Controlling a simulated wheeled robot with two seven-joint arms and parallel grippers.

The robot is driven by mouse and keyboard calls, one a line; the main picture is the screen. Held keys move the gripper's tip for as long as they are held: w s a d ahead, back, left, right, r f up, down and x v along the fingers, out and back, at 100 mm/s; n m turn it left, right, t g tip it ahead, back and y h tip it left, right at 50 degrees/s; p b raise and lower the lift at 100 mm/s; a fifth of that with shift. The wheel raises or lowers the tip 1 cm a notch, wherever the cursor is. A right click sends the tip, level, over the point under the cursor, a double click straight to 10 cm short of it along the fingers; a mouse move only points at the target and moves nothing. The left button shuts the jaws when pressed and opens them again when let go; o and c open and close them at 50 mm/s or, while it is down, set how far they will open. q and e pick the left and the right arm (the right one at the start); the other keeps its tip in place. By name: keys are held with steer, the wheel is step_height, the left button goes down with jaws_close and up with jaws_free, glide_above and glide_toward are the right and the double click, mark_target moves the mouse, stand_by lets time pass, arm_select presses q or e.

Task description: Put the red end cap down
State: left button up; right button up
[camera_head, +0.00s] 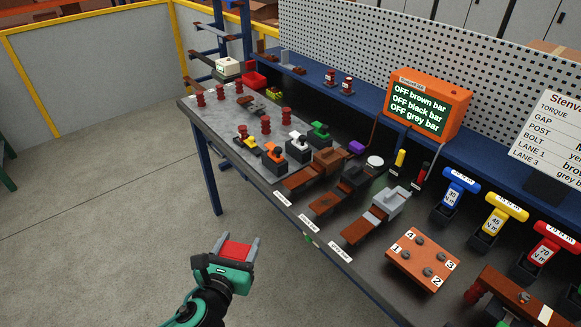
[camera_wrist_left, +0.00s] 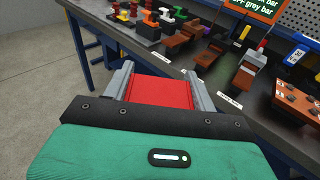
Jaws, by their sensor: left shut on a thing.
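The red end cap (camera_head: 236,250) is a red block held between the fingers of my left gripper (camera_head: 237,247). In the left wrist view the red end cap (camera_wrist_left: 161,92) fills the space between the two grey fingers of my left gripper (camera_wrist_left: 162,85), which is shut on it. My left gripper is over the floor in front of the workbench (camera_head: 228,135), apart from its front edge. My right gripper is in neither view.
The bench carries red insulators (camera_head: 265,125), clamp blocks with copper bars (camera_head: 318,170) and a numbered copper plate (camera_head: 423,260). Blue, yellow and red T-handled tools stand at the right. An orange screen (camera_head: 428,105) stands behind. Open floor (camera_head: 110,210) lies at left.

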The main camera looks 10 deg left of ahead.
arm_select(q)
steer(key=shift+r, duration=0.1)
steer(key=shift+w+d+r+m+g+h, duration=2.2)
steer(key=shift+d+r+m+h, duration=1.8)
steer(key=shift+d+r+h, duration=2.4)
steer(key=shift+w+d+f+m+g+h, duration=0.8)
steer(key=shift+w+d+f+m+g, duration=1.65)
steer(key=shift+d+f, duration=0.85)
steer(key=shift+w+d+r+n+t+y, duration=0.95)
steer(key=shift+w+r+n+t+y, duration=0.45)
steer(key=shift+r+n+t+y, duration=4.25)
steer(key=s+a+f+m+g+h, duration=0.1)
steer(key=a+f+m+g+h, duration=0.1)
steer(key=f+m+g+h, duration=0.4)
steer(key=s+a+f+m+g+h, duration=0.2)
steer(key=a+f+m+g+h, duration=0.1)
steer(key=f+m+g+h, duration=0.2)
steer(key=shift+s+a+f+m+g+h, duration=0.35)
steer(key=shift+m+g+h, duration=0.7)
steer(key=shift+m+g, duration=1.6)
